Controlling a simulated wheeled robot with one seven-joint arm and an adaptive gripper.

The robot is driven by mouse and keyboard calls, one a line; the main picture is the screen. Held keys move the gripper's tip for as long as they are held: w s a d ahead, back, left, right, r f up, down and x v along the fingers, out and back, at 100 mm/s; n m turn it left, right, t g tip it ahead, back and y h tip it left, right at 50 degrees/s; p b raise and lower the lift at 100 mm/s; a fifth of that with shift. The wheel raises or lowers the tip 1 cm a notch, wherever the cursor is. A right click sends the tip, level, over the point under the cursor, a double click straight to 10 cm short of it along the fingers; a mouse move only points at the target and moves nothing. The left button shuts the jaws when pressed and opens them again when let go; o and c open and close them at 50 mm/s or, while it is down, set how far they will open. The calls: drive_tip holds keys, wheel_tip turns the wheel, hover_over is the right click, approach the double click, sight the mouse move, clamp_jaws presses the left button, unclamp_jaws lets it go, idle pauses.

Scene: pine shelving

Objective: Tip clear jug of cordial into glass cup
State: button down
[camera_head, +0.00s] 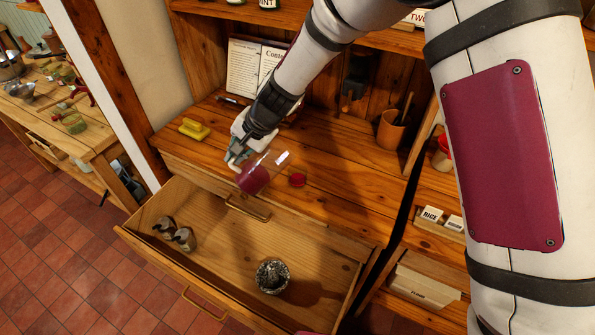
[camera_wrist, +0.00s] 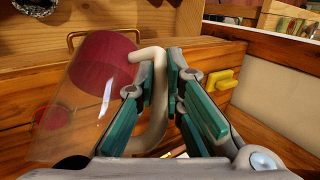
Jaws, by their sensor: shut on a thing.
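The clear jug (camera_head: 253,179) is held in the air at the counter's front edge, above the back of the open drawer. Red cordial lies in its lower part. In the wrist view the jug (camera_wrist: 98,62) is left of the fingers, its pale curved handle (camera_wrist: 150,135) between them. My gripper (camera_head: 236,160) is shut on this handle; its teal fingers also show in the wrist view (camera_wrist: 160,75). A small red round thing (camera_head: 298,179), perhaps the glass cup with cordial in it, sits on the counter right of the jug. The jug's exact tilt is hard to tell.
The drawer (camera_head: 225,245) stands open below, with two metal mugs (camera_head: 184,238) and a dark speckled pot (camera_head: 271,276) in it. A yellow block (camera_head: 194,129) lies left on the counter. An open book (camera_head: 252,68) and a utensil pot (camera_head: 391,130) stand behind.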

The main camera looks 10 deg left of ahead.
drive_tip(key=shift+s+a+f+t+h+p, duration=0.2)
drive_tip(key=shift+s+a+f+h+p, duration=0.1)
drive_tip(key=shift+a+h+p, duration=0.3)
drive_tip(key=shift+s+a+f+t+h+p, duration=0.2)
drive_tip(key=shift+s+a+f+h+p, duration=0.1)
drive_tip(key=shift+a+h+p, duration=0.25)
drive_tip(key=shift+a+f+n+t+h+p, duration=0.55)
drive_tip(key=shift+a+f+t+h, duration=0.8)
drive_tip(key=shift+f+h, duration=1.05)
drive_tip(key=shift+g, duration=0.25)
drive_tip(key=v, duration=0.3)
drive_tip(key=w+p+v, duration=0.1)
drive_tip(key=v, duration=0.1)
drive_tip(key=shift+r, duration=0.25)
